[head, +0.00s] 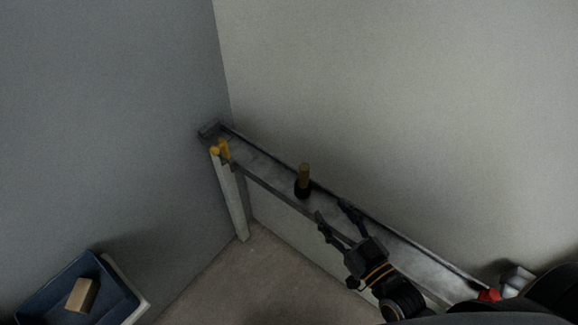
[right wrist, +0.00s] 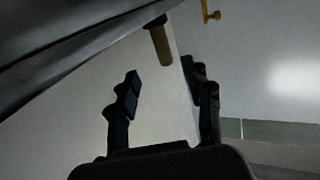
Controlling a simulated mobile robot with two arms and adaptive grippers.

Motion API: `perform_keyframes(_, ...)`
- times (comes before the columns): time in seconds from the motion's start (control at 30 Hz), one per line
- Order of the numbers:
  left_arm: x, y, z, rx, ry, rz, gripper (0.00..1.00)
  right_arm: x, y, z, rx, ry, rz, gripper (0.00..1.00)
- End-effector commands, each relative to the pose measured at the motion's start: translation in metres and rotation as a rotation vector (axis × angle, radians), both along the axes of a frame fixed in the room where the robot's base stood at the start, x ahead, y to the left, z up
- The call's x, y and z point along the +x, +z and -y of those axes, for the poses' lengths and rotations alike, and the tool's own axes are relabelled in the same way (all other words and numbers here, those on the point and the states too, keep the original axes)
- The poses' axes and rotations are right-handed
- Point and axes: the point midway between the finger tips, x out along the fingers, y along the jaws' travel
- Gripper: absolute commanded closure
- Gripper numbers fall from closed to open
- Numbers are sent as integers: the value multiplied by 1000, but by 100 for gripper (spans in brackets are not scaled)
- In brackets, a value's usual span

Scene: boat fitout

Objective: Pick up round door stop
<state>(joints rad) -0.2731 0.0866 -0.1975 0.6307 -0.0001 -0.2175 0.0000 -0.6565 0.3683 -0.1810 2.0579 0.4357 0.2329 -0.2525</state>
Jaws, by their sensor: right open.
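The round door stop seems to be the small upright piece with a brass-coloured cylinder (head: 304,174) on a wider black base, standing on a narrow grey ledge (head: 260,168). In the right wrist view the brass-coloured cylinder (right wrist: 161,46) shows beyond the fingertips, with its dark end at the top. My right gripper (head: 332,209) is open and empty over the ledge, a short way to the lower right of the door stop, its fingers pointing toward it. The open fingers also show in the right wrist view (right wrist: 166,82). My left gripper is in neither view.
A yellow fitting (head: 221,151) sits at the ledge's left end. A red item (head: 489,295) and a pale grey item (head: 516,280) are at its right end. A wall (head: 400,110) rises behind the ledge. A blue bin (head: 50,294) with a wooden block (head: 82,295) is lower left.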

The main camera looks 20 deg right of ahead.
Motion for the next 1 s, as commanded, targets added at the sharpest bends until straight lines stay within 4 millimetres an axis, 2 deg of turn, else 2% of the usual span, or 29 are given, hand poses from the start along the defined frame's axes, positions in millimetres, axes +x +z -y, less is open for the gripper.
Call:
perform_keyframes(0.07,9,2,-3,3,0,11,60,5,1,0,2,-4,8,50)
perform_keyframes(0.13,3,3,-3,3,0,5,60,16,2,-3,3,-5,13,50)
perform_keyframes(0.3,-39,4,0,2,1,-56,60,49,3,-13,5,-5,11,50)
perform_keyframes(0.43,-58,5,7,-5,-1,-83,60,70,2,-18,3,-4,11,50)
perform_keyframes(0.57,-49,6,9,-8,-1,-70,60,80,1,-22,2,-3,8,50)
perform_keyframes(0.7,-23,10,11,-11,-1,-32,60,90,3,-25,3,-3,8,50)
perform_keyframes(0.8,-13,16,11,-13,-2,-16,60,104,7,-31,5,-3,9,50)
perform_keyframes(1.0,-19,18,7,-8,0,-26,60,128,6,-38,2,-4,7,50)
